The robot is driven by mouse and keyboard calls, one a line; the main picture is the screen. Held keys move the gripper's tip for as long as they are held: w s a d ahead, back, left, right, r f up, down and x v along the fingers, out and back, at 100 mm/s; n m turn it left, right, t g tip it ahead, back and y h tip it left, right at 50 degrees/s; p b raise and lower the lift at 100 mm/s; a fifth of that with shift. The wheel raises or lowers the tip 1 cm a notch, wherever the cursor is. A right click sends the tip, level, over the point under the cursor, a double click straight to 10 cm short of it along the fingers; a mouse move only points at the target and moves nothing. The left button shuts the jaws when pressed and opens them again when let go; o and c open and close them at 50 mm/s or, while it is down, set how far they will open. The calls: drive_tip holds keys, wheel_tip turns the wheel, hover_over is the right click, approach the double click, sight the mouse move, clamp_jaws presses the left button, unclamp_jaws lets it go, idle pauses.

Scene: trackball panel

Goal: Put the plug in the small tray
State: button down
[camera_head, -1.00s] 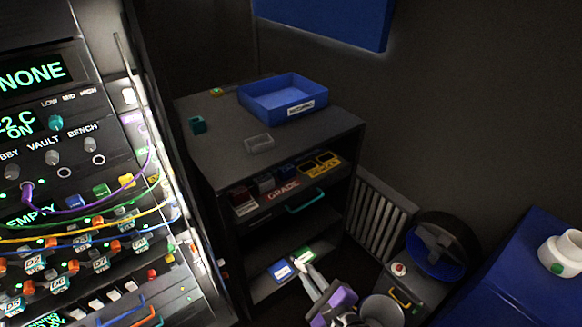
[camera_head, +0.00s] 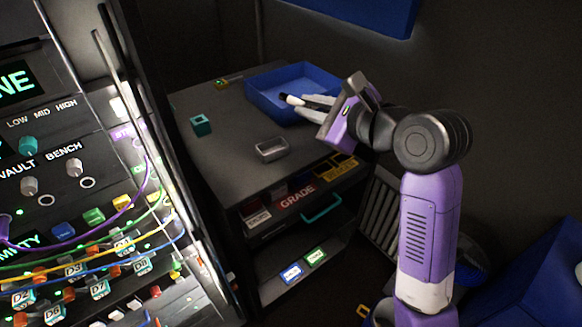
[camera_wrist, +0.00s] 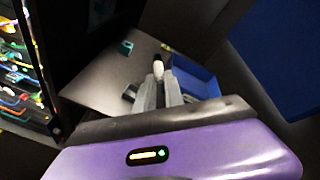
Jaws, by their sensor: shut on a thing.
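My gripper (camera_head: 303,103) is raised over the cabinet top, in front of the blue tray in the head view. It is shut on the plug (camera_head: 294,100), a small dark piece with a white end that sticks out past the fingertips.
The larger blue tray (camera_head: 262,92) stands at the back of the cabinet top (camera_head: 225,130). A teal block (camera_head: 201,125) sits at the left. A panel with cables and a tall rod (camera_head: 135,110) stands close on the left. A blue screen hangs above right.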

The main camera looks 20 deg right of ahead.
wheel_tip(320, 180, down, 20)
drive_tip(key=shift+r, duration=0.25)
drive_tip(key=shift+f+b, duration=0.1)
drive_tip(key=shift+b, duration=0.2)
drive_tip(key=c, duration=1.5)
unclamp_jaws()
drive_tip(key=shift+o, duration=0.3)
drive_tip(key=shift+s, duration=0.15)
drive_tip(key=v, duration=1.2)
drive_tip(key=shift+b, duration=0.4)
drive_tip(key=shift+a, duration=0.1)
